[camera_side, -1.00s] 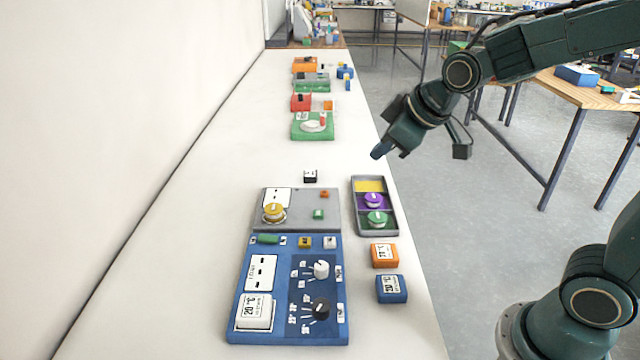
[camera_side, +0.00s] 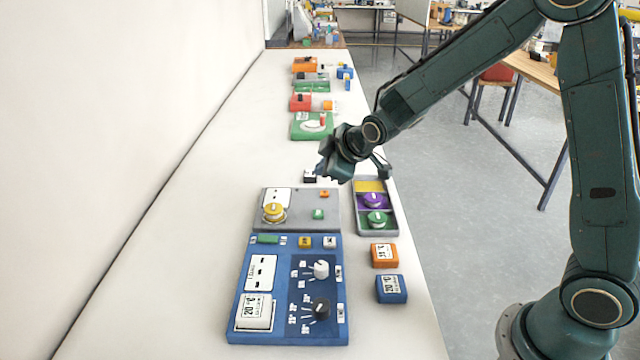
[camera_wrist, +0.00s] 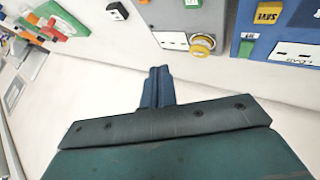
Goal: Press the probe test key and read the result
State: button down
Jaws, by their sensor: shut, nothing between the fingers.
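My gripper (camera_side: 326,176) is shut and empty, above the table just behind the grey panel (camera_side: 290,222) and close to a small black block (camera_side: 309,177). Its closed fingers also show in the wrist view (camera_wrist: 157,75). The grey panel carries a yellow round piece (camera_side: 274,212), a white label, a small green key (camera_side: 319,214) and a small orange key (camera_side: 324,194). The blue panel (camera_side: 285,285) in front has a green bar (camera_side: 268,239), a yellow key (camera_side: 305,242), a white key (camera_side: 330,242) and two dials. I cannot read which key is the probe test.
A grey tray (camera_side: 391,221) holds a purple and a green round piece. An orange block (camera_side: 384,255) and a blue block (camera_side: 391,289) stand near the right table edge. Several devices, including a green one (camera_side: 312,126), line the back. A wall bounds the left.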

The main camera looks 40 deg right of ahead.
aim_at(322, 215)
jog(key=shift+w+f, duration=0.2)
jog(key=shift+f, duration=0.05)
jog(key=shift+f, duration=0.15)
jog(key=shift+f, duration=4.2)
jog(key=shift+f, duration=0.1)
jog(key=shift+f, duration=0.35)
jog(key=shift+f, duration=0.5)
jog(key=shift+r, duration=0.15)
dwell(0.5)
jog(key=shift+r, duration=0.8)
jog(key=shift+r, duration=0.1)
